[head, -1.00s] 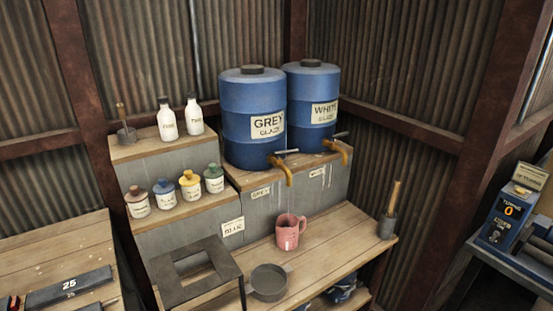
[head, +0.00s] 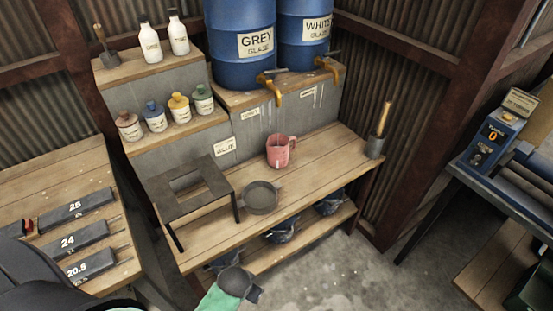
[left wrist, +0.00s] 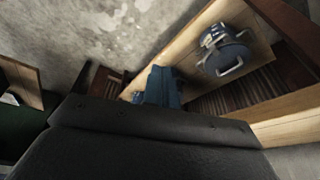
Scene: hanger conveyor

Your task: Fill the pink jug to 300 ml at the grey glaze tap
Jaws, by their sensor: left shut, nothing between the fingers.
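The pink jug (head: 277,156) stands upright on the wooden bench in the head view, its handle to the right. It appears below the grey glaze tap (head: 269,88), but I cannot tell whether it is exactly under the spout. Its inside is dark and no level can be read. The blue GREY drum (head: 238,60) sits on a raised shelf. My right gripper is not in view.
The WHITE drum (head: 305,45) and its tap (head: 330,70) are beside the GREY one. A dark metal stand (head: 160,200) and a grey pan (head: 261,197) are left of the jug.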

